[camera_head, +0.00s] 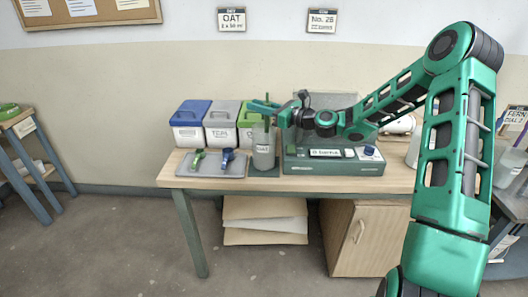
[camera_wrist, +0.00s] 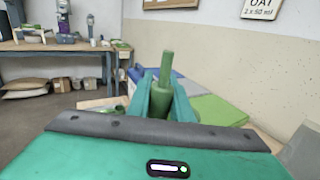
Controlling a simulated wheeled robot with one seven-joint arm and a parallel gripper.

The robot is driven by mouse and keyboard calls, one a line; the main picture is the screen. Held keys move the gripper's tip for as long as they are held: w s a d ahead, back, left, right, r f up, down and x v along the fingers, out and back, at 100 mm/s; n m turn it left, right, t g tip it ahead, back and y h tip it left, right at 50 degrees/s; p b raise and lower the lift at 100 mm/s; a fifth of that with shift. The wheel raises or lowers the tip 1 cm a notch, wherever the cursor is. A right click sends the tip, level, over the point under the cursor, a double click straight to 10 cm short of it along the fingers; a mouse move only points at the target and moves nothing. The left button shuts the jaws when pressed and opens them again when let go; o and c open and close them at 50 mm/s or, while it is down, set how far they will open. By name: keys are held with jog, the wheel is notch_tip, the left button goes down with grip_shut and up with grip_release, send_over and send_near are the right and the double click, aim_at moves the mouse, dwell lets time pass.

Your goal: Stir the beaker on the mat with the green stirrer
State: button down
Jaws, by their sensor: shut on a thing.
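The grey beaker (camera_head: 263,152) stands upright on the dark green mat (camera_head: 257,172) near the table's front edge. My gripper (camera_head: 265,106) is just above the beaker's mouth and is shut on the green stirrer (camera_head: 267,97). The stirrer stands upright, with its top showing above the fingers. In the wrist view the stirrer (camera_wrist: 165,75) shows between the two green fingers. Its lower end goes down toward the beaker's mouth; how deep it sits inside cannot be told.
A grey tray (camera_head: 190,180) with a green and a blue tool lies left of the beaker. Lidded buckets in blue (camera_head: 187,133), grey (camera_head: 222,135) and green (camera_head: 246,135) stand behind. A green-based device (camera_head: 300,165) stands close on the right.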

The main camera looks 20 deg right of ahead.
jog(key=shift+a, duration=0.15)
jog(key=shift+s+a, duration=0.3)
jog(key=shift+a, duration=0.2)
jog(key=shift+s+a, duration=0.3)
jog(key=shift+a, duration=0.2)
jog(key=shift+d, duration=0.1)
jog(key=shift+w+d, duration=0.3)
jog(key=shift+d, duration=0.25)
jog(key=shift+w+d, duration=0.3)
jog(key=shift+d, duration=0.2)
jog(key=shift+a, duration=0.15)
jog(key=shift+s+a, duration=0.3)
jog(key=shift+a, duration=0.2)
jog(key=shift+s+a, duration=0.3)
jog(key=shift+a, duration=0.2)
jog(key=shift+w+d, duration=0.1)
jog(key=shift+d, duration=0.05)
